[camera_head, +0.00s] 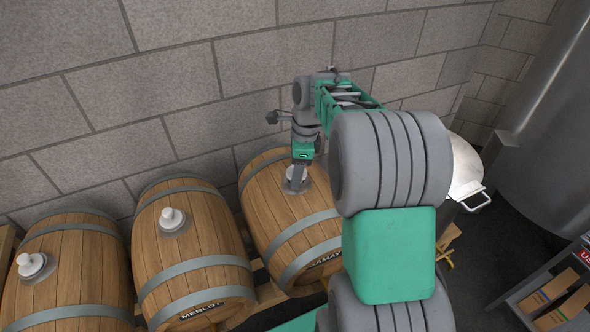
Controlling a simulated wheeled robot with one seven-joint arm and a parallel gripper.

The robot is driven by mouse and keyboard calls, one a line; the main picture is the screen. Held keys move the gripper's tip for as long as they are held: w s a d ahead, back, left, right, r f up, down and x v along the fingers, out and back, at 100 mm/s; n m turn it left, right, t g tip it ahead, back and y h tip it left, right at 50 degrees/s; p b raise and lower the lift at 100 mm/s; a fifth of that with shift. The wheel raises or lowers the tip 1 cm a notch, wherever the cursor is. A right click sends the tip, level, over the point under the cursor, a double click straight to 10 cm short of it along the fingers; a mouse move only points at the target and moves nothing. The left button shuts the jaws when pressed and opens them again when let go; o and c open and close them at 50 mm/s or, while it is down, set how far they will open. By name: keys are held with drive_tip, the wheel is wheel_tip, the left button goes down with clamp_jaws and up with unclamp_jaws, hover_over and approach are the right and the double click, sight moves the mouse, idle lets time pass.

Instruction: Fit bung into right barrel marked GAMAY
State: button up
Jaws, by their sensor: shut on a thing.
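The right barrel (265,210) bears a label (326,260) on its front end that reads GAMAY, partly hidden by my arm. My gripper (297,181) points down at the top of this barrel, over its bung spot. It is shut on a white bung (290,177), which shows partly around the fingers. The bung is at the pale round patch on the barrel top. I cannot tell how deep it sits in the hole, as the fingers cover it.
The middle barrel (201,238), marked MERLOT, and the left barrel (88,264) each have a white bung on top. A block wall (150,90) stands close behind. A steel tank (540,130) and a low shelf (540,290) with boxes are at the right.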

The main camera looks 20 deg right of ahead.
drive_tip(key=shift+s+f, duration=0.1)
drive_tip(key=shift+f, duration=0.25)
